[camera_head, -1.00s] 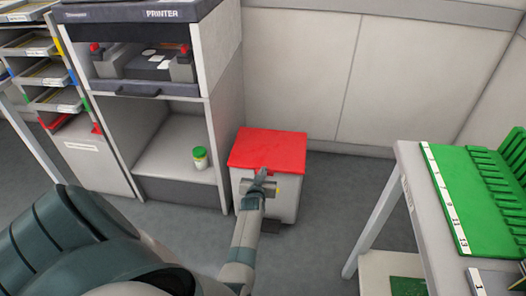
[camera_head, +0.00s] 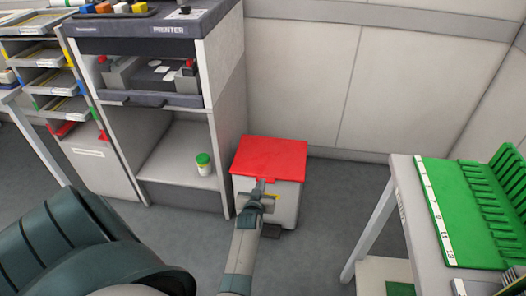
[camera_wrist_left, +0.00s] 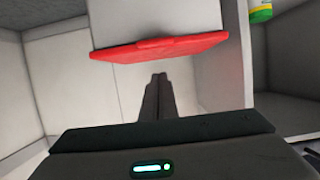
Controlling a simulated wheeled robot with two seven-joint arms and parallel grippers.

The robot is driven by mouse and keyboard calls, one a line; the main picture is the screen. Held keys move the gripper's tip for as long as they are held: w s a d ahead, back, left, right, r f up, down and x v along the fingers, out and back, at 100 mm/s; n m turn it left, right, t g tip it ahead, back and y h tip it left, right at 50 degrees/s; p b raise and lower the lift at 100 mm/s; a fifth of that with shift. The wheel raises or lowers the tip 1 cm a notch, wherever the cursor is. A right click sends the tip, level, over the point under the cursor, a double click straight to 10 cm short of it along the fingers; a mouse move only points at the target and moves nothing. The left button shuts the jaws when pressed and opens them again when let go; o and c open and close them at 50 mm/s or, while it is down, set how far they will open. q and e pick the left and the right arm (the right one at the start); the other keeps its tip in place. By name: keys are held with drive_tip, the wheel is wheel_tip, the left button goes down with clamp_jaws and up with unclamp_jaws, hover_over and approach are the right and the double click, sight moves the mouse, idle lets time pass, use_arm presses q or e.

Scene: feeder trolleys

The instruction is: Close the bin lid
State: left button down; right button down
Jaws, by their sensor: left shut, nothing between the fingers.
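The bin (camera_head: 287,205) is a light grey box on the floor beside the printer cabinet. Its red lid (camera_head: 270,156) lies across the top and looks flat; I cannot tell whether any gap is left under it. My left gripper (camera_head: 261,184) is shut and empty at the bin's front, with its fingertips close to the lid's front edge. Contact cannot be told. In the left wrist view the picture is upside down: the lid (camera_wrist_left: 160,47) shows as a red band just beyond the shut fingers (camera_wrist_left: 157,80). My arm hides part of the bin's front.
The printer cabinet (camera_head: 228,95) stands directly left of the bin, with a green-capped jar (camera_head: 203,165) on its lower shelf. A table (camera_head: 412,200) with a green rack (camera_head: 470,205) is at right. Grey floor (camera_head: 335,190) is clear between bin and table.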

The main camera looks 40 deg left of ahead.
use_arm(q)
drive_tip(key=shift+v, duration=1.3)
use_arm(e)
drive_tip(key=shift+w+f, duration=0.1)
drive_tip(key=shift+f, duration=0.3)
use_arm(q)
drive_tip(key=shift+s, duration=0.15)
